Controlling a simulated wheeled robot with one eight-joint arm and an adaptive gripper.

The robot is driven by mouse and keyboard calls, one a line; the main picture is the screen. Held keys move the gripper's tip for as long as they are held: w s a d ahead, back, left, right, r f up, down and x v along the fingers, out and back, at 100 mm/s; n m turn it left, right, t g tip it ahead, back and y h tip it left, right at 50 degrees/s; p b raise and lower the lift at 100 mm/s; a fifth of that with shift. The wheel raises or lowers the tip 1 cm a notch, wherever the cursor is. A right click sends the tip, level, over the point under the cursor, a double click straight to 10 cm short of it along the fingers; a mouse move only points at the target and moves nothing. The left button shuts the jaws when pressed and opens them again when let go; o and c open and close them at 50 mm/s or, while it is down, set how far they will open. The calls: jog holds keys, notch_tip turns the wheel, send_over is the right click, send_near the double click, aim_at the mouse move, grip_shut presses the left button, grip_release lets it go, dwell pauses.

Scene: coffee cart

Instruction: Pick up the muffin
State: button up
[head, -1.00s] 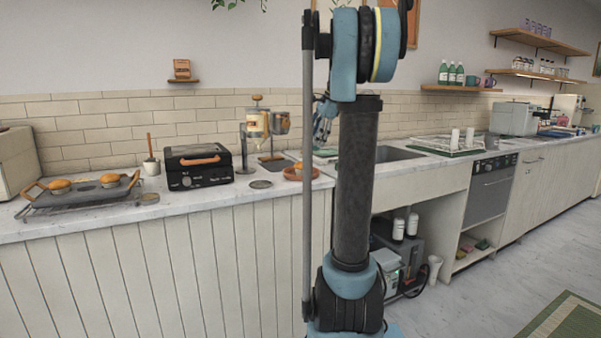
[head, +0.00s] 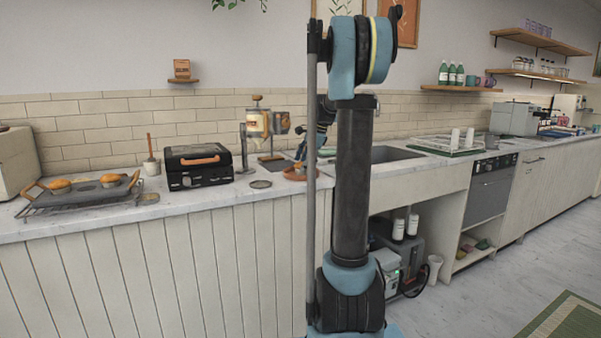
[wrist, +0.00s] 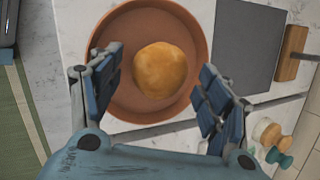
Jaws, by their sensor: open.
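A round golden muffin (wrist: 160,70) sits in a shallow terracotta dish (wrist: 134,24) in the wrist view. My gripper (wrist: 160,88) is open, with one blue finger on each side of the muffin. Gaps show between the fingers and the muffin, and the fingers overlap the dish in the picture. In the head view, the dish (head: 291,176) is on the counter left of my arm, and my gripper (head: 301,155) is right at it. The muffin is small there and partly hidden by my gripper.
Other muffins (head: 60,186) stand on a tray (head: 70,205) at the counter's left. A black grill (head: 200,165) and a press-like machine (head: 258,125) stand left of the dish. A sink (head: 390,154) lies to the right.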

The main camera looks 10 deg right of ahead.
jog(key=shift+w+a+f, duration=0.1)
jog(key=shift+a+f, duration=0.15)
jog(key=shift+f, duration=0.35)
jog(key=shift+c, duration=0.5)
jog(key=c, duration=1)
